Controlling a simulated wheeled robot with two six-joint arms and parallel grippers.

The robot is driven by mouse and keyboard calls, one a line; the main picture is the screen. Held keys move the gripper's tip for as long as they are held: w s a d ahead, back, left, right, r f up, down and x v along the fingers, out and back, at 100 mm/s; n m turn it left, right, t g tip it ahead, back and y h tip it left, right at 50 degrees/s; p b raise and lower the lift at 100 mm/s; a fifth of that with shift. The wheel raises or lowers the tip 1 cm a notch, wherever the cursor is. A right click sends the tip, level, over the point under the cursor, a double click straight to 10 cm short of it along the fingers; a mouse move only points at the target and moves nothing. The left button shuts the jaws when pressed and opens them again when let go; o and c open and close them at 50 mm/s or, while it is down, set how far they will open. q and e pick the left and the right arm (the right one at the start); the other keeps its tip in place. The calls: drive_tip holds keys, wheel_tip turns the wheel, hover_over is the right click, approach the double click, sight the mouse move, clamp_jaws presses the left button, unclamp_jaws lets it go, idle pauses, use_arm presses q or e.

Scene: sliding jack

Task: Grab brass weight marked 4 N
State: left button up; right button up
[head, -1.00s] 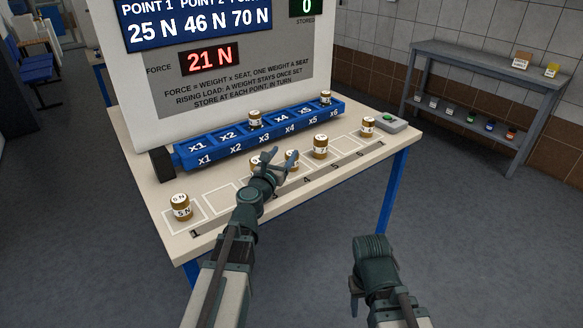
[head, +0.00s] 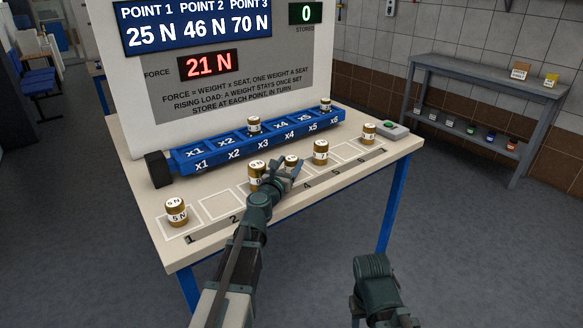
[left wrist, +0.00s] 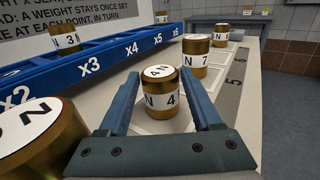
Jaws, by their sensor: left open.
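The brass weight marked 4 N (left wrist: 161,94) stands upright on the table and has a white band and top label. In the left wrist view it is between the two fingers of my open left gripper (left wrist: 161,98), with a visible gap on each side. In the head view the left gripper (head: 285,170) is low at the row of weights, partly in front of the 4 N weight (head: 291,160). My right arm shows at the lower right of the head view, but its jaws cannot be made out.
A brass weight (left wrist: 35,135) is close at left, and one marked 7 (left wrist: 195,55) stands behind. The blue seat rail (head: 235,146) runs behind the row and holds two weights. The 5 N weight (head: 176,212) stands at the left. A green-button box (head: 393,130) sits at right.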

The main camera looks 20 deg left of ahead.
use_arm(q)
drive_tip(key=shift+w, duration=1.1)
drive_tip(key=shift+s, duration=0.1)
clamp_jaws()
drive_tip(key=shift+r, duration=0.15)
use_arm(e)
drive_tip(key=shift+r, duration=0.2)
